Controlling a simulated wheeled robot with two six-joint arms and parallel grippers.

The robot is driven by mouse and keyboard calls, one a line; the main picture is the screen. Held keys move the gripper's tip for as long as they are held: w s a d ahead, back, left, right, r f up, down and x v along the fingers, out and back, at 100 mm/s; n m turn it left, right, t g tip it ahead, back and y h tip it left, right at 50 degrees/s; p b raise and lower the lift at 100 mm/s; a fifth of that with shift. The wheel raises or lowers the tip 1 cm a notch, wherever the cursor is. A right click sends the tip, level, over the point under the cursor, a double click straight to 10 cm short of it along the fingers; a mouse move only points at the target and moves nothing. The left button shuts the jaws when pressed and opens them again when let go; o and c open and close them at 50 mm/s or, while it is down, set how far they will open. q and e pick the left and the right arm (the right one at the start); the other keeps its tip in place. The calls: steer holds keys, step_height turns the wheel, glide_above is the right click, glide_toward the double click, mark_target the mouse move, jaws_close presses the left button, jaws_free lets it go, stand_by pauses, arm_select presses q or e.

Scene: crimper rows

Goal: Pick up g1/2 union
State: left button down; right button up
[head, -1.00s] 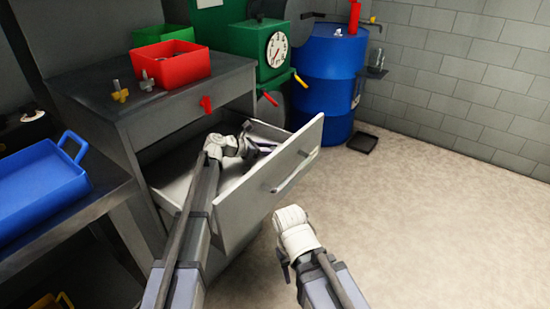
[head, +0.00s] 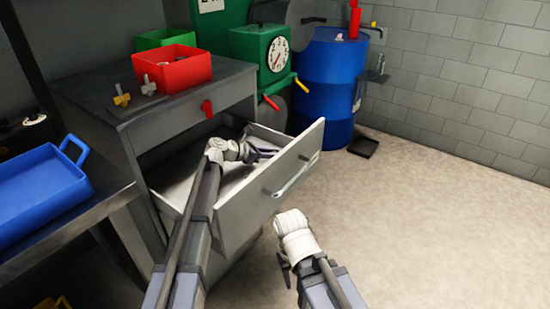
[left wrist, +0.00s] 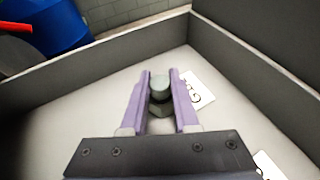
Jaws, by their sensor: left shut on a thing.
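A small grey-green fitting, apparently the g1/2 union (left wrist: 160,90), stands in the drawer between the fingertips of my left gripper (left wrist: 160,88). The gripper is shut on it; the fingers touch it from both sides. A white label card (left wrist: 198,89) with partly readable dark lettering lies just right of it. In the head view my left gripper (head: 268,152) is inside the open drawer, and the fitting cannot be made out there. My right gripper (head: 285,272) hangs outside, in front of the drawer, with its fingers mostly hidden.
The drawer front (head: 285,185) and its walls surround my left gripper. A second card (left wrist: 268,166) lies at the near right. Above are a red bin (head: 175,70) and brass fittings (head: 122,96).

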arm_select(q)
steer(key=shift+r, duration=0.15)
step_height(320, 180, up, 10)
steer(key=p, duration=1)
